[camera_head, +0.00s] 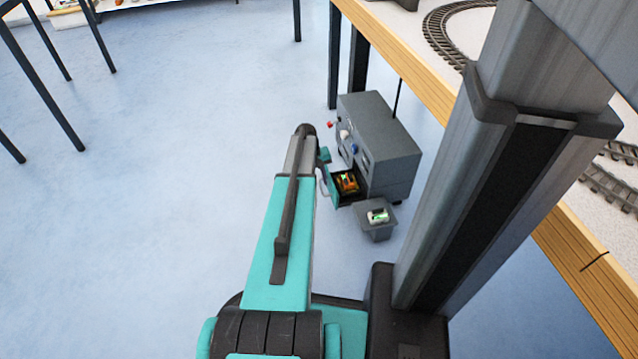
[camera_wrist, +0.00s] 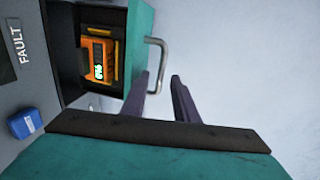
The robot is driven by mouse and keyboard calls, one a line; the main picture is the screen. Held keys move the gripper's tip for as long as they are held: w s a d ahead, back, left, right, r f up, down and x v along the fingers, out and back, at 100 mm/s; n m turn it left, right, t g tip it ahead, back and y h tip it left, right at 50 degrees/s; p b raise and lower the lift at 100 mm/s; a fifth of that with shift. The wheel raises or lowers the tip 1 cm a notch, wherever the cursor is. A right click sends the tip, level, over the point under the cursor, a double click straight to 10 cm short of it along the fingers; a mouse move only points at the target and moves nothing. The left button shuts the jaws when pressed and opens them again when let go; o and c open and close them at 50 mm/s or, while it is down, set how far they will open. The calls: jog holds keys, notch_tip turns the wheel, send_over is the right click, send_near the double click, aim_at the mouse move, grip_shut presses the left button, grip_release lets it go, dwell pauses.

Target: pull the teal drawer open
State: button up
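The teal drawer (camera_wrist: 141,40) stands out from the grey cabinet (camera_head: 385,140), open, with an orange device (camera_wrist: 100,55) inside. The drawer also shows in the head view (camera_head: 334,189). Its metal bar handle (camera_wrist: 160,60) is on the outer face. My gripper (camera_wrist: 161,75) is open, its two dark fingers apart, with the near end of the handle appearing between them. I cannot tell whether either finger touches the handle. In the head view my arm hides most of the gripper.
A grey bin (camera_head: 376,222) with a green and white item stands on the floor beside the drawer. A blue knob (camera_wrist: 27,122) and a FAULT label (camera_wrist: 15,44) are on the cabinet face. A wooden-edged table (camera_head: 425,85) rises to the right.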

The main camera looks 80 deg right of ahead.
notch_tip(320, 180, up, 13)
jog(key=w+a+p, duration=0.1)
jog(key=w+p, duration=0.1)
jog(key=p, duration=0.3)
jog(key=shift+r, duration=0.2)
jog(key=shift+w, duration=0.15)
